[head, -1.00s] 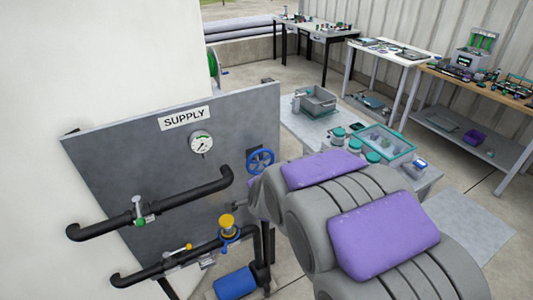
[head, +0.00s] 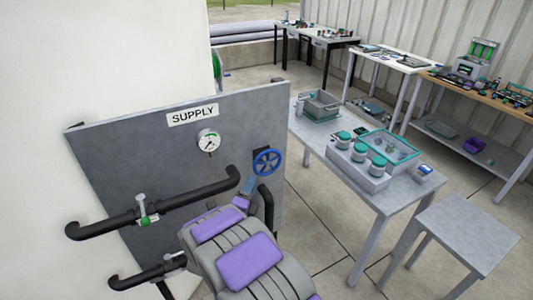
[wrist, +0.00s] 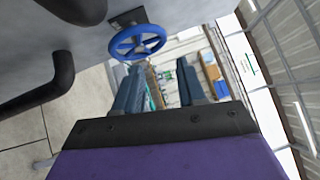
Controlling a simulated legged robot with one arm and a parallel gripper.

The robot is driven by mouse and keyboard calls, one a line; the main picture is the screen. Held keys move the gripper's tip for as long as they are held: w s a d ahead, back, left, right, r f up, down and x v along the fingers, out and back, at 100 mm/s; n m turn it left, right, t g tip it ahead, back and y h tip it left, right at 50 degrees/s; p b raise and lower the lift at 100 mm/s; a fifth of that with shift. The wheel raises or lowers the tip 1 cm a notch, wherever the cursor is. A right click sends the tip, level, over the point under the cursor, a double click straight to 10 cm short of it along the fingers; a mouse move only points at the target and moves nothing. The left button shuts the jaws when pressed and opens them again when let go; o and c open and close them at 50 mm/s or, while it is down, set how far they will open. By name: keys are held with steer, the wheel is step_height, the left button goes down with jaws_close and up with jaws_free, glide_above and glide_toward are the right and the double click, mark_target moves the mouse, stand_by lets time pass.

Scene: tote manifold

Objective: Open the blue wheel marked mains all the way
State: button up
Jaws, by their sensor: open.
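A blue spoked wheel (head: 268,162) is mounted near the right edge of the grey upright panel (head: 120,160). No mains marking is readable on or by it. The wheel also shows in the wrist view (wrist: 138,42), beyond and slightly left of my fingers. My gripper (head: 246,190) is just below and left of the wheel in the head view, partly hidden by my own arm. In the wrist view my gripper (wrist: 158,75) has its two blue-grey fingers spread with nothing between them. The fingers look apart from the wheel, though the depth gap is hard to judge.
The panel carries a SUPPLY sign (head: 192,115), a round gauge (head: 208,141) and black pipes (head: 160,203) with a green-marked valve (head: 143,210). A grey table (head: 385,190) with bins and jars stands to the right, beside a grey stool (head: 460,240). Floor between panel and table is clear.

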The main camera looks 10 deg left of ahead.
steer(key=b, duration=0.1)
glide_toward(269, 152)
steer(key=w+d, duration=0.1)
steer(key=w, duration=0.2)
steer(key=x, duration=0.4)
steer(key=b+x, duration=0.1)
steer(key=x, duration=0.2)
steer(key=shift+w+a, duration=0.2)
steer(key=shift+a, duration=0.1)
steer(key=shift+w+d, duration=0.15)
steer(key=shift+d, duration=0.15)
steer(key=shift+a, duration=0.2)
steer(key=shift+a+f, duration=0.1)
steer(key=shift+a, duration=0.25)
steer(key=shift+c, duration=1.1)
steer(key=shift+d, duration=0.3)
jaws_close()
